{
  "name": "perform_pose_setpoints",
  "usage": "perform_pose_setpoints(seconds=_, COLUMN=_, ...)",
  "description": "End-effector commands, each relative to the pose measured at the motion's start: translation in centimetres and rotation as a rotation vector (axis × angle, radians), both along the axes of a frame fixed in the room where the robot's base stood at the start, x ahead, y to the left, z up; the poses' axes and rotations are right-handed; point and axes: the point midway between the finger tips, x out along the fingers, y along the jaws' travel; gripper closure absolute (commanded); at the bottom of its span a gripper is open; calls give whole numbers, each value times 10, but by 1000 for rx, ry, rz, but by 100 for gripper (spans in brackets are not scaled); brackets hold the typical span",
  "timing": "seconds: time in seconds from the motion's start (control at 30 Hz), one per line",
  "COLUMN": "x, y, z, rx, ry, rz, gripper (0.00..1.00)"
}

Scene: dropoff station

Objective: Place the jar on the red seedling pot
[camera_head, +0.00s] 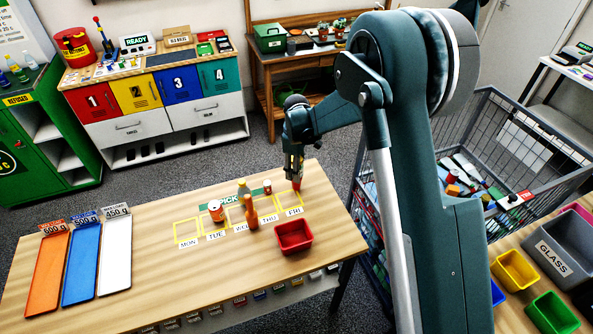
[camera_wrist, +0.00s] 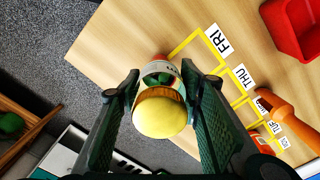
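The jar (camera_wrist: 158,72) has a pale yellow domed lid (camera_wrist: 160,115) and a white label. It is between the two fingers of my gripper (camera_wrist: 161,72), whose tips appear to press on its sides. In the head view my gripper (camera_head: 294,172) points down over the far right end of the table, near the FRI square. A small red thing directly beneath, likely the red seedling pot (camera_head: 297,185), shows there. In the wrist view only a reddish edge (camera_wrist: 159,57) shows past the jar. I cannot tell whether jar and pot touch.
A red bin (camera_head: 294,236) is in front. Three trays lie at left; the table's middle-left is clear.

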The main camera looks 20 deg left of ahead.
Motion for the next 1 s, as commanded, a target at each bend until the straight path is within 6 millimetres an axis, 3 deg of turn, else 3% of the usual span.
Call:
perform_pose_setpoints(seconds=0.1, x=0, y=0, z=0, rx=0, ry=0, rz=0, gripper=51)
perform_pose_setpoints(seconds=0.63, x=0, y=0, z=6, rx=0, ry=0, rz=0, gripper=51)
perform_pose_setpoints(seconds=1.0, x=0, y=0, z=48, rx=0, ry=0, rz=0, gripper=51)
